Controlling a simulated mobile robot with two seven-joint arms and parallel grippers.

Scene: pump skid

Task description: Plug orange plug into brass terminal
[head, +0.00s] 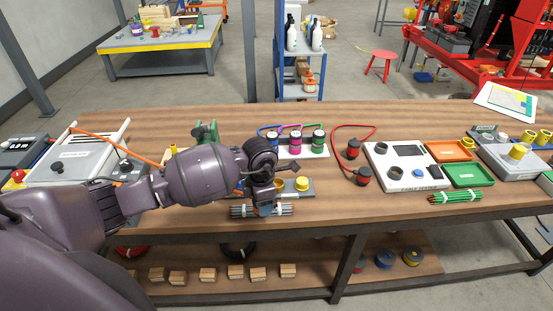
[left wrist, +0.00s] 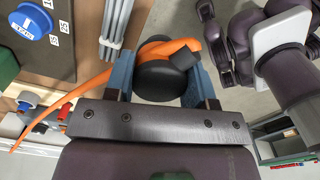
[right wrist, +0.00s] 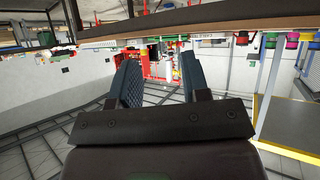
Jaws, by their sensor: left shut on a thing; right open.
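My left gripper (head: 268,203) is above the front middle of the workbench. In the left wrist view its fingers (left wrist: 160,72) are shut on the orange plug, a round black body (left wrist: 158,82) with an orange cable (left wrist: 90,88) bent over it. In the head view the cable (head: 110,138) runs back to the white device at left; the plug is hidden behind the wrist. I cannot clearly pick out the brass terminal; a small grey box with a yellow round top (head: 302,184) stands just right of the gripper. My right gripper (right wrist: 158,75) is open and empty, below the bench-top edge.
A bundle of grey rods (head: 245,211) lies by the left gripper. Behind stand a green part (head: 206,132) and a rack of coloured cylinders (head: 296,146). To the right are a red cable (head: 340,128), a white tester (head: 400,168), trays (head: 472,174) and green rods (head: 455,197).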

